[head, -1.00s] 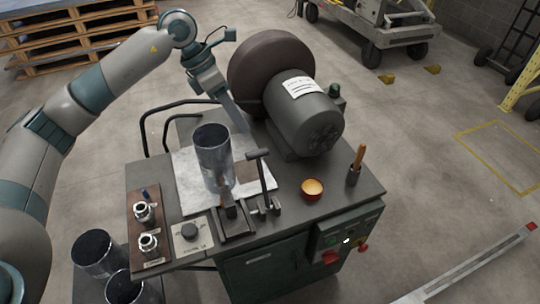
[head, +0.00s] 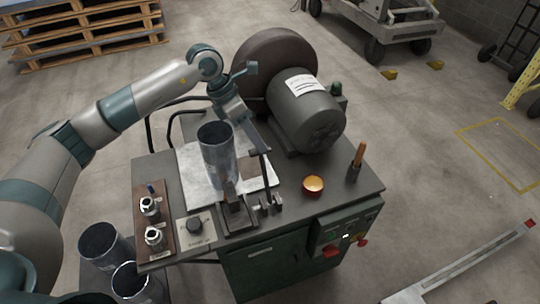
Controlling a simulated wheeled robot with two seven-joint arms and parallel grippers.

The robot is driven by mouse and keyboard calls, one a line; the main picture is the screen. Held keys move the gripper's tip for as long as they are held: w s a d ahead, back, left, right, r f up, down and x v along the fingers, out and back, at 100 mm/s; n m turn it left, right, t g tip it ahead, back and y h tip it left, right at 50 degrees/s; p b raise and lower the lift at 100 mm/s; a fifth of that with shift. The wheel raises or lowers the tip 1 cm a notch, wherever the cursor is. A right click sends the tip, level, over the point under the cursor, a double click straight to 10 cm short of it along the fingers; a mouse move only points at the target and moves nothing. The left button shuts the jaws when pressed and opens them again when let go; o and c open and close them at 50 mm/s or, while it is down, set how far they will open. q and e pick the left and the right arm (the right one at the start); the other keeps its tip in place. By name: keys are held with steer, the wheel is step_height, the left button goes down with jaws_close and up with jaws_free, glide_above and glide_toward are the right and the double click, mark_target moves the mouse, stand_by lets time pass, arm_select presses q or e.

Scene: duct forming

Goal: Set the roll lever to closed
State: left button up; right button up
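The roll lever (head: 267,182) is a dark upright rod with a cross handle. It stands on a small metal base on the cart top, right of the grey duct cylinder (head: 217,158). My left gripper (head: 257,143) reaches down from behind the cylinder, with its fingers at the lever's top handle. The fingers overlap the handle in the picture, so I cannot tell whether they touch it or how far they are open. My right gripper is not in view.
A large grey motor (head: 305,118) stands behind and right of the lever. An orange bowl (head: 313,186) and a wooden-handled tool (head: 358,156) are on the right. A dial plate (head: 195,231) and a wooden board with metal fittings (head: 143,222) are at front left.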

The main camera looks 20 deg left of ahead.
mark_target(265, 177)
arm_select(q)
steer(key=p+x, duration=0.2)
steer(key=x, duration=0.7)
steer(key=shift+f, duration=0.15)
steer(key=shift+d, duration=0.1)
jaws_close()
